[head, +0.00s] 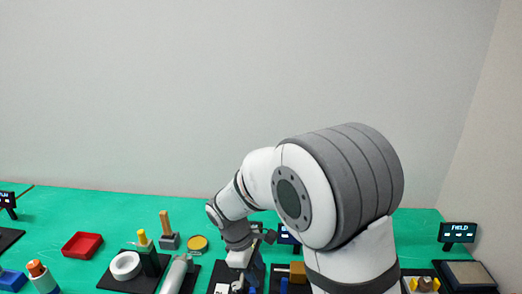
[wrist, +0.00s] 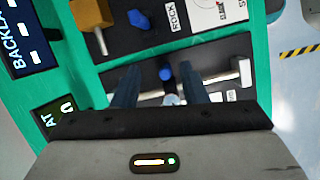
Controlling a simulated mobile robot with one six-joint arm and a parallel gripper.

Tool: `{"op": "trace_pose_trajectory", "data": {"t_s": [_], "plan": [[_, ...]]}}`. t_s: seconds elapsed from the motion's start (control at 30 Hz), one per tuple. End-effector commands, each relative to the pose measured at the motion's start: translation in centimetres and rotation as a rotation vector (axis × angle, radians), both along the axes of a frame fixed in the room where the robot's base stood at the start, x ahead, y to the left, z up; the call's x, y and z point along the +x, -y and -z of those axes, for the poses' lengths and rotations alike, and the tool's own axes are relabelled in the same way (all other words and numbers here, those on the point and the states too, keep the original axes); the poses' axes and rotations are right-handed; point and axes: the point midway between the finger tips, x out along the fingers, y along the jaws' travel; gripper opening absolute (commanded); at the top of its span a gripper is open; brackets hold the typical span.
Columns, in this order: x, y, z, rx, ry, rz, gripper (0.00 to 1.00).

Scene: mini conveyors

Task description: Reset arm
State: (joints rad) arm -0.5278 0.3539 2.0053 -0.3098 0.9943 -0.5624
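My arm shows in the head view, bent over the green table (head: 60,215), and its links hide part of the table behind them. My gripper (head: 245,272) points down at the front of the table. In the wrist view my gripper (wrist: 158,88) has its two dark blue fingers clearly apart, with nothing held between them. I cannot tell the exact height of the fingertips above the mat.
A red tray (head: 82,245), a white ring (head: 126,265), a yellow round piece (head: 197,243) and a wood-handled piece (head: 167,230) stand left of my gripper. A "FIELD" display (head: 458,232) stands at right.

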Motion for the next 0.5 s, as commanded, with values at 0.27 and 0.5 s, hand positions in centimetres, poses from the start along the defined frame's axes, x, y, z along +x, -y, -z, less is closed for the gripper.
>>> {"op": "trace_pose_trajectory", "data": {"t_s": [0.27,0.5], "plan": [[-4.1,8.5,-7.6,0.159,0.179,0.472,0.39],[-9.5,13.8,-11.3,0.290,0.324,0.864,0.39]]}}
